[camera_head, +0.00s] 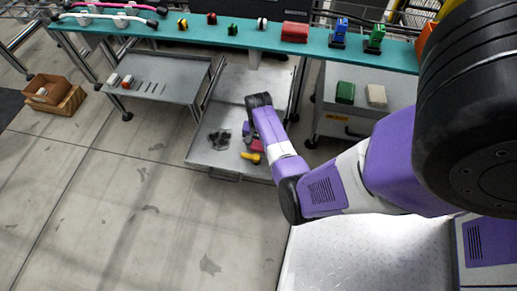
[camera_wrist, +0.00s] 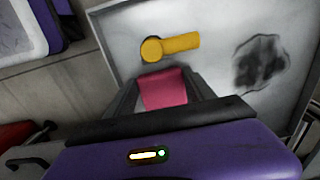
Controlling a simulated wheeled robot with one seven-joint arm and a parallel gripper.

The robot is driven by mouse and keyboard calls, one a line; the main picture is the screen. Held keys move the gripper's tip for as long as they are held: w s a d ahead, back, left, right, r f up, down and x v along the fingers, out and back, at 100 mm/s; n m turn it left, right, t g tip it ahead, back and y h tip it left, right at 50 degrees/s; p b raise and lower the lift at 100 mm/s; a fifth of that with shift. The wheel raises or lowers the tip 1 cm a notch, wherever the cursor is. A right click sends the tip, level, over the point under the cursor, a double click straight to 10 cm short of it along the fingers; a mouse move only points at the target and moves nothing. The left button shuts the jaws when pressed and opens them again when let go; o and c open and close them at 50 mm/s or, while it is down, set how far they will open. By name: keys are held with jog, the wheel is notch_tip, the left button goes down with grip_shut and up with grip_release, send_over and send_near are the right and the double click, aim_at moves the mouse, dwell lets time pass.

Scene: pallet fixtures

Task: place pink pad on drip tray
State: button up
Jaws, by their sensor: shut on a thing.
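The pink pad (camera_wrist: 165,92) is between the two fingers of my gripper (camera_wrist: 164,86) in the wrist view. My gripper is shut on it. In the head view a small part of the pad (camera_head: 257,146) shows beside my gripper (camera_head: 249,137). The grey drip tray (camera_head: 205,153) lies below, with a low rim; it also fills much of the wrist view (camera_wrist: 125,35). The pad shows over the tray, near the yellow object. I cannot tell whether the pad touches the tray.
A yellow object with a round end (camera_wrist: 178,44) and a dark patch (camera_wrist: 260,62) lie on the tray. A teal shelf (camera_head: 155,33) with several small parts runs behind. A grey cart (camera_head: 335,122) with green and beige blocks stands right. Open floor (camera_head: 130,190) lies left.

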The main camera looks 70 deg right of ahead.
jog(key=shift+f, duration=0.8)
jog(key=o, duration=1.4)
